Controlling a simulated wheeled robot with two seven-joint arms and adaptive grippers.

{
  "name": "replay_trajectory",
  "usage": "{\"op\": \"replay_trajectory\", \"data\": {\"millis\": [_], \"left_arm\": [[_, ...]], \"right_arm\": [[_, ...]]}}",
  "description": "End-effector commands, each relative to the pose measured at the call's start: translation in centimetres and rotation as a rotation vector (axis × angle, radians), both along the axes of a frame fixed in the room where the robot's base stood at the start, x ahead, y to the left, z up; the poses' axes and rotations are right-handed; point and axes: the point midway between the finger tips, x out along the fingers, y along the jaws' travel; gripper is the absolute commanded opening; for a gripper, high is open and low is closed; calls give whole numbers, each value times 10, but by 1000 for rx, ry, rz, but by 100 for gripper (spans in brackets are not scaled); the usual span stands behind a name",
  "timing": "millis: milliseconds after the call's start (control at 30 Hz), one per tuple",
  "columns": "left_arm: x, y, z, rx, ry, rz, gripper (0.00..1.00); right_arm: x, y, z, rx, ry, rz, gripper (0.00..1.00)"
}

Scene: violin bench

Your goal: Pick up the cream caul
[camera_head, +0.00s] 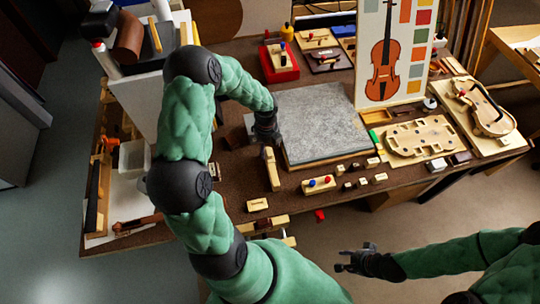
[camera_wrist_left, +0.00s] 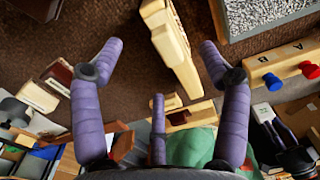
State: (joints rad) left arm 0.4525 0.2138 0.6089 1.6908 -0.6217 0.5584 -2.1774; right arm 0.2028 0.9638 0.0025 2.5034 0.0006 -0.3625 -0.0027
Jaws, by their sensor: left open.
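The cream caul, a long pale wooden bar, lies on the brown bench top (camera_head: 235,190) left of the grey stone slab; I see it in the head view (camera_head: 272,172) and in the left wrist view (camera_wrist_left: 178,55). My left gripper (camera_head: 267,138) hangs over its far end. In the left wrist view the left gripper (camera_wrist_left: 160,48) is open, with the bar showing between its two spread fingers and no visible grip on it. My right gripper (camera_head: 345,260) is open and empty, away from the bench at the lower right.
The grey slab (camera_head: 320,120) is close to the bar's right side. A block with red and blue knobs (camera_head: 319,184) and several small pale blocks lie along the front edge. A violin chart (camera_head: 392,50) stands behind. A violin mould (camera_head: 420,138) lies at right.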

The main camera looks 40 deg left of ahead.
Motion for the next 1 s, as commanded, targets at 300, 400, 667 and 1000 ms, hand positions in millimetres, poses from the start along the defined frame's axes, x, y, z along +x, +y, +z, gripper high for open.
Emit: {"op": "replay_trajectory", "data": {"millis": [300, 400, 667, 1000], "left_arm": [[-1, -9, -36, -1, 2, 0, 76], [0, -8, -48, -1, 1, 1, 76], [0, -8, -51, 0, 0, 0, 76], [0, -8, -50, 0, 0, 0, 14]], "right_arm": [[0, 0, -13, 0, 0, 0, 40], [0, 0, -16, 0, 0, 0, 40], [0, 0, -16, 0, 0, 0, 40], [0, 0, -16, 0, 0, 0, 40]]}}
